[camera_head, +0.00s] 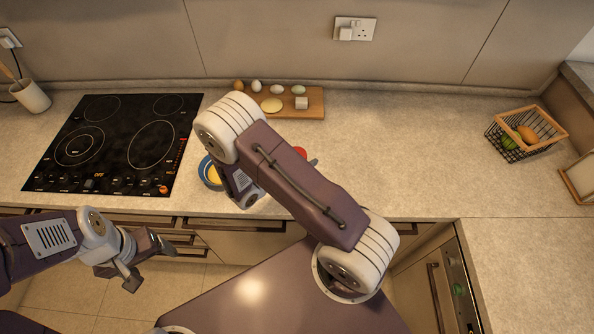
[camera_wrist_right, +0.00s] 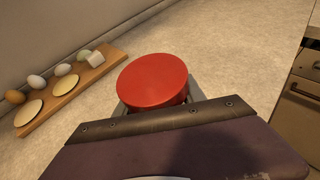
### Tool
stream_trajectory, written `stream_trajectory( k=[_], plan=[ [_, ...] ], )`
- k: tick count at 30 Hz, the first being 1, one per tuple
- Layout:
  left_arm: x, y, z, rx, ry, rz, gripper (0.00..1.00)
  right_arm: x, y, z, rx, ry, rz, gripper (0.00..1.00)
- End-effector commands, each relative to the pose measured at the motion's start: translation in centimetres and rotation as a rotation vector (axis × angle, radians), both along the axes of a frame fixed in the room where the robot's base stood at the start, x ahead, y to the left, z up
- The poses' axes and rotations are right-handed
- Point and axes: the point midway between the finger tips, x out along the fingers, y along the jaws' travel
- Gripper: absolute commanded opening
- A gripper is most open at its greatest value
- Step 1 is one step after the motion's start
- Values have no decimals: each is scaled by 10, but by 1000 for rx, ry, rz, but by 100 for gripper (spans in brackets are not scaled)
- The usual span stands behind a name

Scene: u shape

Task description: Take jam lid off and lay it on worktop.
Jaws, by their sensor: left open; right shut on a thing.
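The red jam lid (camera_wrist_right: 153,78) fills the middle of the right wrist view as a round, flat-topped disc. My right gripper (camera_wrist_right: 160,98) is shut on it, with grey fingers showing at its sides. What is under the lid is hidden, so I cannot tell whether it sits on a jar. In the head view my right arm covers this spot; only a bit of red (camera_head: 301,151) shows beside the arm. My left gripper (camera_head: 148,266) is open and empty, low in front of the counter. The worktop (camera_head: 400,140) is pale and speckled.
A blue bowl (camera_head: 205,172) with yellow contents stands left of my right arm. A wooden board (camera_head: 315,103) with eggs and pale pieces lies behind. The black hob (camera_head: 115,145) is at left, a wire basket (camera_head: 520,150) at right. The worktop between arm and basket is clear.

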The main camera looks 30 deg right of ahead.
Motion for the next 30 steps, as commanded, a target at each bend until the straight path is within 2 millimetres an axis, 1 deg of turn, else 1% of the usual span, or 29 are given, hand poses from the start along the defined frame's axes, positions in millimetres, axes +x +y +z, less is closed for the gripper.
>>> stream_trajectory(
  k=[1,4,8,11,15,16,20,26,27,29,30],
  plan=[
    [0,0,-8,0,0,0,76,6,5,-9,-1,-3,0,0],
    [0,0,-9,0,0,-1,76,12,11,-11,-1,-2,1,0],
    [0,0,-10,0,0,-1,76,13,12,-11,-2,2,0,0],
    [0,0,-22,0,0,-1,76,13,12,-26,-2,2,0,0],
    [0,0,-44,0,0,-1,76,13,12,-53,-2,2,0,0],
    [0,0,-45,0,1,-1,76,13,12,-55,-1,1,0,0],
    [0,0,-40,0,0,-1,76,13,12,-50,-1,0,0,0],
    [0,0,-44,0,0,-2,76,13,12,-54,-1,1,0,0],
    [0,0,-43,0,0,-2,76,13,12,-54,-1,1,0,52],
    [0,0,-43,0,0,-2,76,13,12,-53,-1,1,0,68],
    [0,0,-43,0,0,-2,76,13,12,-53,-1,1,0,68]
  ],
)
